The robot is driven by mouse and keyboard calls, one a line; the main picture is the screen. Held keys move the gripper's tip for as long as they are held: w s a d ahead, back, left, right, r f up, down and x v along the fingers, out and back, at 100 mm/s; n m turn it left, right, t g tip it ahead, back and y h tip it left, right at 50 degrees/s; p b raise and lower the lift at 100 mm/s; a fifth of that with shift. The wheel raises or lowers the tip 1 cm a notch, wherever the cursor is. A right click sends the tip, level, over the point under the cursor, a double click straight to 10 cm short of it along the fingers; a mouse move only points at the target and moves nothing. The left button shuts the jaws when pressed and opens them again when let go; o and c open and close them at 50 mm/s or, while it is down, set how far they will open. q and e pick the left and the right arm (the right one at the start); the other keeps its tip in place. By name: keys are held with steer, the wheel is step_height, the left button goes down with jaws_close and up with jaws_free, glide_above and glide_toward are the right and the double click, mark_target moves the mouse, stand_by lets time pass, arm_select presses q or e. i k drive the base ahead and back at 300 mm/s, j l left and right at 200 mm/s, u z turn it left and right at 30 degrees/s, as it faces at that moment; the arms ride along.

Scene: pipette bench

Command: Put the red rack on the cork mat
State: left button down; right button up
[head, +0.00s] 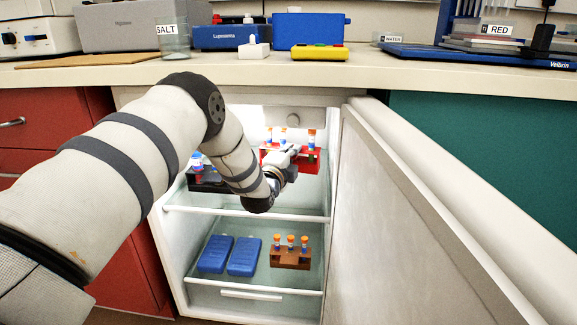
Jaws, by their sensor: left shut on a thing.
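The red rack (312,163) is inside the open fridge, at the upper shelf level, with orange-capped tubes standing in it. My left arm reaches in from the left, and my left gripper (291,158) is shut on the red rack. The gripper and wrist cover part of the rack's left side. I cannot tell whether the rack touches the shelf. The cork mat (92,61) is a flat tan sheet on the counter at the left, with its top bare where it shows. My right gripper is not in view.
A dark rack (208,182) with tubes stands on the upper shelf, partly behind my arm. Blue packs (215,254) and a brown rack (290,259) are on the lower shelf. The open fridge door (420,215) bounds the right. A salt jar (174,42) stands near the mat.

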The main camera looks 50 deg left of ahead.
mark_target(98, 59)
steer(key=k+l, duration=0.7)
steer(key=k, duration=0.2)
